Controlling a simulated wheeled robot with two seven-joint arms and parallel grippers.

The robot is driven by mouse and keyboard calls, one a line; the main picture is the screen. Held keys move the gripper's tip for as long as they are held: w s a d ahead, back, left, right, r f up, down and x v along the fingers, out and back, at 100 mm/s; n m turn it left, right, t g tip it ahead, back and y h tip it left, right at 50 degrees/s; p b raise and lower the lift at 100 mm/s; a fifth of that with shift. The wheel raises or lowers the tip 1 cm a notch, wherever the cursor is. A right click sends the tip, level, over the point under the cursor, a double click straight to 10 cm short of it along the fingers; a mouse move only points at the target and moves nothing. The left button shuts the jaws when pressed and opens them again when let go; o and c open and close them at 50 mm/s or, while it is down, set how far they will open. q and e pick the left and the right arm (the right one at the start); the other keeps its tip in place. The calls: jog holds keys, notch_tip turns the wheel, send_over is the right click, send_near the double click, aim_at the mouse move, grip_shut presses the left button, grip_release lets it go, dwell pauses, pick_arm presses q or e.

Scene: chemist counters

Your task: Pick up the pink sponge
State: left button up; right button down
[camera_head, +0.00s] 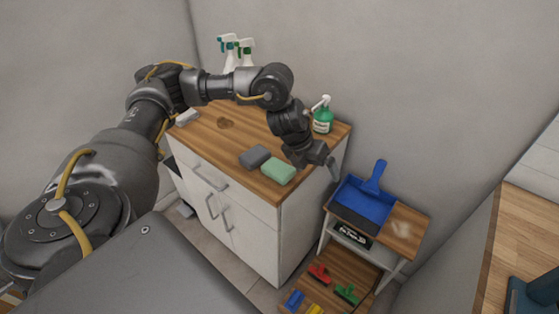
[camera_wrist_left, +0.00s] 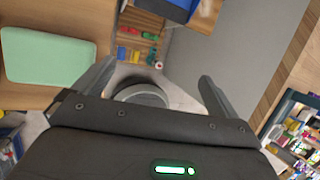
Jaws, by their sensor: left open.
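I see no pink sponge in either view. A mint green sponge (camera_head: 278,172) and a dark grey sponge (camera_head: 255,157) lie side by side on the wooden counter top (camera_head: 215,145), near its front right corner. The green sponge also shows at the left of the left wrist view (camera_wrist_left: 48,52). My left gripper (camera_head: 332,166) is past the counter's right edge, to the right of the green sponge. In the left wrist view my left gripper (camera_wrist_left: 156,85) has its fingers wide apart, with nothing held between them. My right gripper is not in view.
A green spray bottle (camera_head: 323,115) stands at the counter's back right. White spray bottles (camera_head: 237,55) stand at the back. A pale block (camera_head: 187,117) lies at the left. A low shelf (camera_head: 408,228) with a blue dustpan (camera_head: 362,202) and coloured brushes is to the right.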

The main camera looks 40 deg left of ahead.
pick_arm(q)
jog(key=s+a+r+m+y, duration=0.1)
jog(key=s+a+r+y, duration=0.1)
jog(key=a, duration=0.4)
jog(key=s+a+r+y, duration=0.1)
jog(key=s+a+r, duration=0.15)
jog(key=a, duration=0.35)
jog(key=b, duration=0.2)
send_over(278, 167)
jog(key=s, duration=0.2)
jog(key=shift+g, duration=0.4)
notch_tip(278, 167, down, 5)
jog(key=shift+a+r, duration=0.1)
jog(key=shift+r, duration=0.1)
jog(key=shift+b+x, duration=0.6)
jog(key=shift+x, duration=1.8)
jog(key=shift+w+f, duration=0.2)
jog(key=shift+f, duration=0.25)
jog(key=shift+c, duration=0.5)
jog(key=c, duration=0.7)
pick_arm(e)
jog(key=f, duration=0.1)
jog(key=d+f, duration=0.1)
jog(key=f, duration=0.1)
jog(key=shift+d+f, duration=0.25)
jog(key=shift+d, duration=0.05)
pick_arm(q)
jog(key=shift+r, duration=0.1)
